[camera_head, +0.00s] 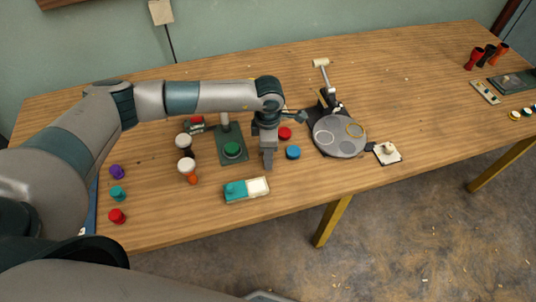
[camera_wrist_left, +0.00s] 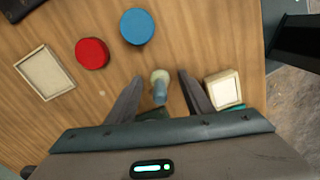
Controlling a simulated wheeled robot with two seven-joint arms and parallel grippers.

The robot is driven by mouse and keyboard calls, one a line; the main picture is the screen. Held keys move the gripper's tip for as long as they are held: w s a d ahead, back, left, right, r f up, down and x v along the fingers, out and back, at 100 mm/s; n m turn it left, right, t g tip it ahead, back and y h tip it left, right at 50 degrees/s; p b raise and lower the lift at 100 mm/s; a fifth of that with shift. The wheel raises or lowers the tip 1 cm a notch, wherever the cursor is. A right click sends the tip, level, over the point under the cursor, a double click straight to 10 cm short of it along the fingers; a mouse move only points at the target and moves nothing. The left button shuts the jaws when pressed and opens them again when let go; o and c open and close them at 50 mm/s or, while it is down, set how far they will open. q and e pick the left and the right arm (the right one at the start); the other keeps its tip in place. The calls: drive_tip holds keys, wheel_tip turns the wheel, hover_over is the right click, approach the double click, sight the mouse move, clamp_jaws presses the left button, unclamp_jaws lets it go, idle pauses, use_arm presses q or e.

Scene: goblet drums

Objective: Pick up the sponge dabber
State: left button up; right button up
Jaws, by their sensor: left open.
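The sponge dabber (camera_wrist_left: 160,85), a small piece with a pale round end and a blue-grey body, shows between the fingers of my left gripper (camera_wrist_left: 157,92) in the left wrist view. Its lower part is partly cut off by the gripper body. There are gaps between it and both fingers, which are open. In the head view my left gripper (camera_head: 268,166) points straight down at the table, right of the green-topped stand (camera_head: 232,151); I cannot make out the dabber there, it seems hidden by the gripper. My right gripper is not in view.
A red disc (camera_head: 285,133) and a blue disc (camera_head: 293,152) lie right of the gripper. A teal and white tray (camera_head: 234,191) is close in front. A grey round plate (camera_head: 338,148) stands farther right. Several small pots stand to the left. The table's right middle is clear.

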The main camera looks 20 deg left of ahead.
use_arm(q)
drive_tip(key=c, duration=1.1)
drive_tip(key=shift+c, duration=0.2)
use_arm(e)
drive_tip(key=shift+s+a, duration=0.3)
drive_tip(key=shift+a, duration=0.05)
use_arm(q)
drive_tip(key=shift+r, duration=0.1)
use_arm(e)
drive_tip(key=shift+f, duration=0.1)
